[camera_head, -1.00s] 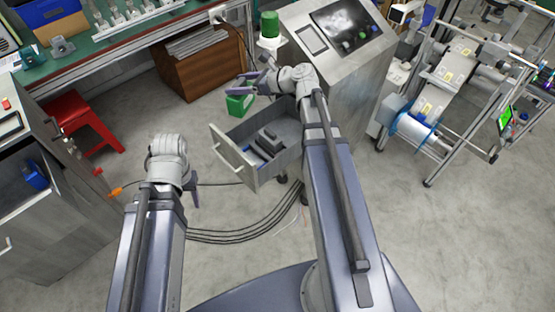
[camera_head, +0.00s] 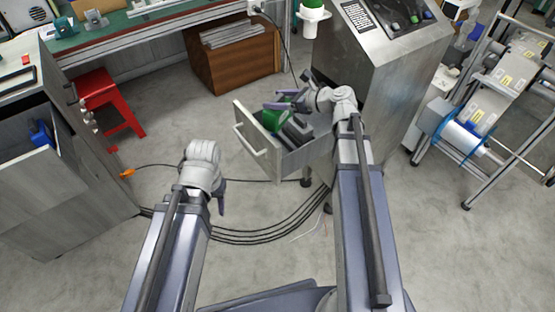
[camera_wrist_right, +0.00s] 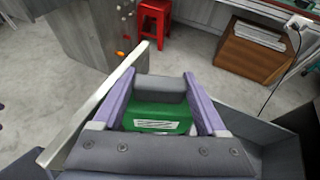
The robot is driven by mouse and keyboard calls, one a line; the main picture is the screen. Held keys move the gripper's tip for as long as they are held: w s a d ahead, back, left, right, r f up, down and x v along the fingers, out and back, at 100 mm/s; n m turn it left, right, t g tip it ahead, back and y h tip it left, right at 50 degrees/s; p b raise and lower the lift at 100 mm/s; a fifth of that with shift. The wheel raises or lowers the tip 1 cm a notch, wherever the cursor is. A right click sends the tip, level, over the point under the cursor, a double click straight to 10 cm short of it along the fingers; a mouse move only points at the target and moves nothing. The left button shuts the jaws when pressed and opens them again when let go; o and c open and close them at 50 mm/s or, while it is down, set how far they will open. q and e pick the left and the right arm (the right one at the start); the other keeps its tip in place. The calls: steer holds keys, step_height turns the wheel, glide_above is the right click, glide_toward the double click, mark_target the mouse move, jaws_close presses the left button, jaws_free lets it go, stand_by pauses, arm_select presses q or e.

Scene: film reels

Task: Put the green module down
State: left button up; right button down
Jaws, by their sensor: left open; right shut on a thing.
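The green module (camera_head: 272,120) is between the fingers of my right gripper (camera_head: 284,104), at the open drawer (camera_head: 262,152) of the metal cabinet. In the right wrist view the green module (camera_wrist_right: 157,116) shows a white label, with a purple finger on each side of it. My right gripper (camera_wrist_right: 156,100) is shut on it. The drawer also holds dark grey blocks (camera_head: 300,132). I cannot tell whether the module touches the drawer floor. My left gripper (camera_head: 220,198) is open and empty, low over the floor, well left of the drawer.
The metal cabinet (camera_head: 385,80) with a sloped control panel stands behind the drawer. A red stool (camera_head: 100,95) and a wooden box (camera_head: 236,62) stand at the back left. Black cables (camera_head: 265,236) lie on the floor. A reel machine (camera_head: 470,125) stands at the right.

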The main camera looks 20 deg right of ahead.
mark_target(284, 116)
steer(key=shift+f+b, duration=3.05)
steer(key=shift+f, duration=0.15)
steer(key=shift+f, duration=0.1)
step_height(284, 116, down, 4)
steer(key=b, duration=0.3)
steer(key=shift+r+b, duration=0.25)
steer(key=shift+b, duration=0.05)
steer(key=shift+f+b, duration=0.35)
jaws_free()
